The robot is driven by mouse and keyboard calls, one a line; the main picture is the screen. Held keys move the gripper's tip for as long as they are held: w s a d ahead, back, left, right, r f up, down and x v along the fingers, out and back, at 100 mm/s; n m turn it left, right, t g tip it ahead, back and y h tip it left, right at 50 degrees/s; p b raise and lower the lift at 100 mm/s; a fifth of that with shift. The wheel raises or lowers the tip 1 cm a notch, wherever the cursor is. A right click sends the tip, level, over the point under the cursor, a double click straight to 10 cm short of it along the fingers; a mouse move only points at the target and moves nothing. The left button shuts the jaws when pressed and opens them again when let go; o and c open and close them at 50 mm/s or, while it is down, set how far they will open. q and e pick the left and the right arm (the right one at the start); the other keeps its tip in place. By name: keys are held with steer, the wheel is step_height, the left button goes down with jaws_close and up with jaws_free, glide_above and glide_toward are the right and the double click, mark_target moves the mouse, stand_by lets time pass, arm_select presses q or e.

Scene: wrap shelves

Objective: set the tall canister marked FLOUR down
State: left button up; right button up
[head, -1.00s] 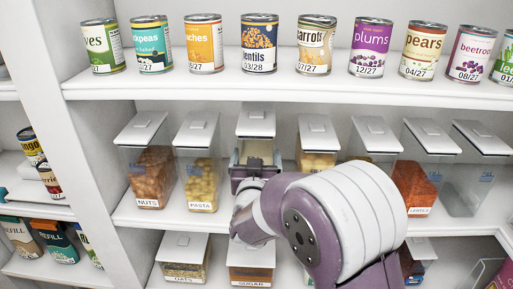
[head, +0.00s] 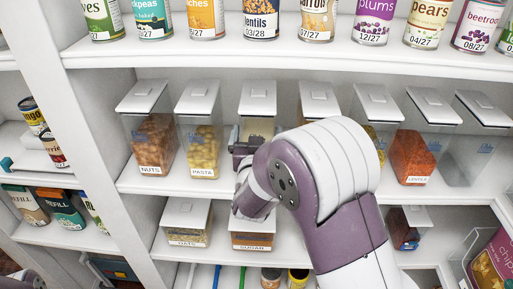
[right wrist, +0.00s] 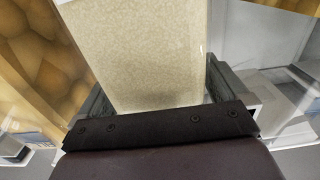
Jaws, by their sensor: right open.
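A tall canister of pale, fine contents (head: 257,128) with a white lid stands on the middle shelf (head: 150,184), between the PASTA canister (head: 202,150) and another lidded canister. My arm hides its lower front, and I cannot read its label. My right gripper (head: 243,147) is at its front. In the right wrist view the pale canister (right wrist: 150,50) fills the space between the two dark fingers of my right gripper (right wrist: 157,80). The fingers are open, one on each side. I cannot tell whether they touch it.
The NUTS canister (head: 156,144) stands further left and the LENTILS canister (head: 413,157) to the right. Cans line the shelf above. Neighbouring canisters leave narrow side gaps.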

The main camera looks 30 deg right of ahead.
steer(key=b+v, duration=0.2)
steer(key=v, duration=0.9)
steer(key=a+f+n+g+y, duration=0.55)
steer(key=a+f+y, duration=0.3)
steer(key=f, duration=0.35)
steer(key=s+d+f+n+g+y+b, duration=0.1)
steer(key=s+d+f+g+b, duration=0.1)
steer(key=s+f+g, duration=0.6)
steer(key=shift+s+d+b, duration=0.4)
steer(key=shift+s, duration=0.65)
steer(key=shift+f, duration=0.1)
